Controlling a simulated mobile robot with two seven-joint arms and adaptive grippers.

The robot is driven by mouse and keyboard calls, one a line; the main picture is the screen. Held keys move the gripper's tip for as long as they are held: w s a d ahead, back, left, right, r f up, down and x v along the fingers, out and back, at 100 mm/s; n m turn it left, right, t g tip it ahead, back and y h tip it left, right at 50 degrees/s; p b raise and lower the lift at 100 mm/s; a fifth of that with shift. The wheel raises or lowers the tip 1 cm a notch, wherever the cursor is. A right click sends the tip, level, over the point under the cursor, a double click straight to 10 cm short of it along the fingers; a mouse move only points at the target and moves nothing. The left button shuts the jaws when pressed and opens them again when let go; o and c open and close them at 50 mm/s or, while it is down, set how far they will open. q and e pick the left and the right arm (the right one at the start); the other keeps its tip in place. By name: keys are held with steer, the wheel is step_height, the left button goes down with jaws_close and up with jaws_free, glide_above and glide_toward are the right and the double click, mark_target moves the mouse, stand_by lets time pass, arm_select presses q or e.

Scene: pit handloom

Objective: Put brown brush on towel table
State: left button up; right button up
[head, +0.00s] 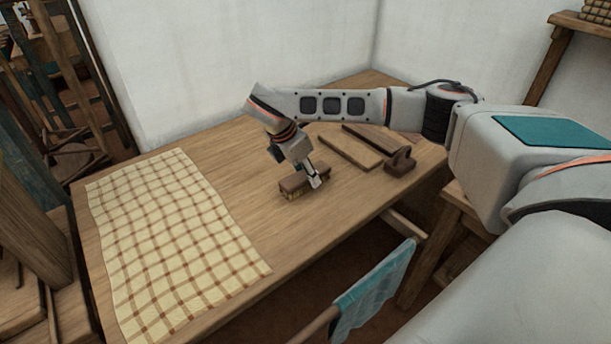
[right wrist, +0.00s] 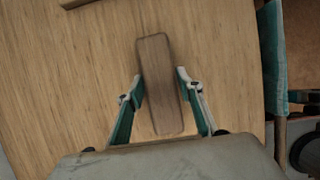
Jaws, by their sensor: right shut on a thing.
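The brown brush (head: 304,184) has a dark brown wooden back and pale bristles below. It is at the middle of the wooden table (head: 250,160), and I cannot tell whether it rests on the top or is just above it. My right gripper (head: 314,182) is on the brush; in the right wrist view its fingers (right wrist: 160,92) lie along both long sides of the brush (right wrist: 160,70). A yellow checked towel (head: 170,240) lies flat on the left part of the table. My left gripper is not in view.
Behind the brush lie a flat wooden board (head: 350,152), a darker strip (head: 382,138) and a small dark brown tool (head: 400,162). A teal cloth (head: 375,290) hangs on a bar in front of the table. The tabletop between brush and towel is clear.

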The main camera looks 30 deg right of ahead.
steer(key=shift+f, duration=0.45)
steer(key=shift+r, duration=0.1)
steer(key=o, duration=1.1)
steer(key=shift+o, duration=0.2)
steer(key=shift+a+r, duration=0.1)
steer(key=shift+r, duration=0.15)
steer(key=p+v, duration=0.2)
steer(key=v, duration=0.9)
steer(key=shift+r, duration=0.25)
